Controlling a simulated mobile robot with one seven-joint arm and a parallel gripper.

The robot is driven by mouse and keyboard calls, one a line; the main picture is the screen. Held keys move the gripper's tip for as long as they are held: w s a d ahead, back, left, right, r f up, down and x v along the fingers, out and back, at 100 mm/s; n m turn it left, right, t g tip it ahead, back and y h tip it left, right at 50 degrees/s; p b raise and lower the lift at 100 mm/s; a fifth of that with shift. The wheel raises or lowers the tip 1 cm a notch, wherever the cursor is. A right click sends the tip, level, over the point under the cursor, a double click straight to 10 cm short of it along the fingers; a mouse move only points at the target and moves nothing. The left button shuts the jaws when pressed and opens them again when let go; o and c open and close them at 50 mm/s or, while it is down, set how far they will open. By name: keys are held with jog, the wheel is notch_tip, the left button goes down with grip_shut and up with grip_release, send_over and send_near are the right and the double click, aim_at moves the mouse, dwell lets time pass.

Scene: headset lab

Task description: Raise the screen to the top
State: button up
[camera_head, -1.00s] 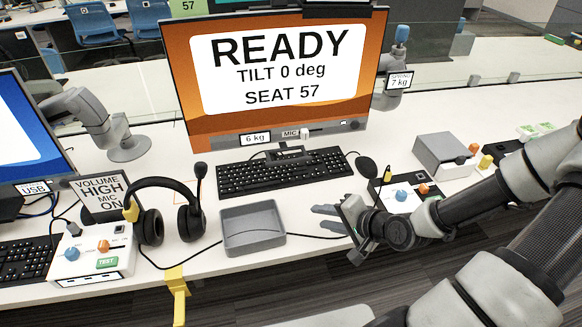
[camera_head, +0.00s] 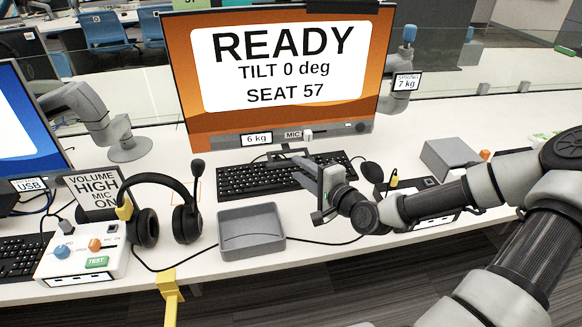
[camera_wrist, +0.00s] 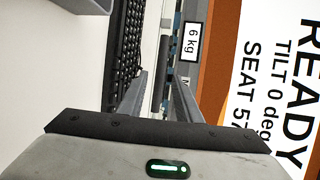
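The orange-framed screen (camera_head: 180,60) stands upright at the back centre and reads READY, TILT 0 deg, SEAT 57. Its lower edge carries a "6 kg" label (camera_head: 255,139) and a MIC label with a small white switch. In the wrist view the screen (camera_wrist: 215,75) fills the right side, turned sideways. My gripper (camera_head: 298,170) is in front of the screen's lower edge, above the keyboard, apart from the screen. In the wrist view my gripper (camera_wrist: 160,85) has its two fingers spread with nothing between them. The screen's stand is mostly hidden behind it.
A black keyboard (camera_head: 245,180) lies below the screen, with a grey tray (camera_head: 250,246) in front. A headset (camera_head: 186,222) and a white control box (camera_head: 75,262) stand at left. A mouse (camera_head: 371,171) and a grey box (camera_head: 448,156) are at right. A glass divider runs behind.

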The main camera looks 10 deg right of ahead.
aim_at(293, 165)
jog(key=x, duration=0.5)
jog(key=shift+w+b, duration=0.1)
jog(key=shift+b, duration=0.25)
grip_shut()
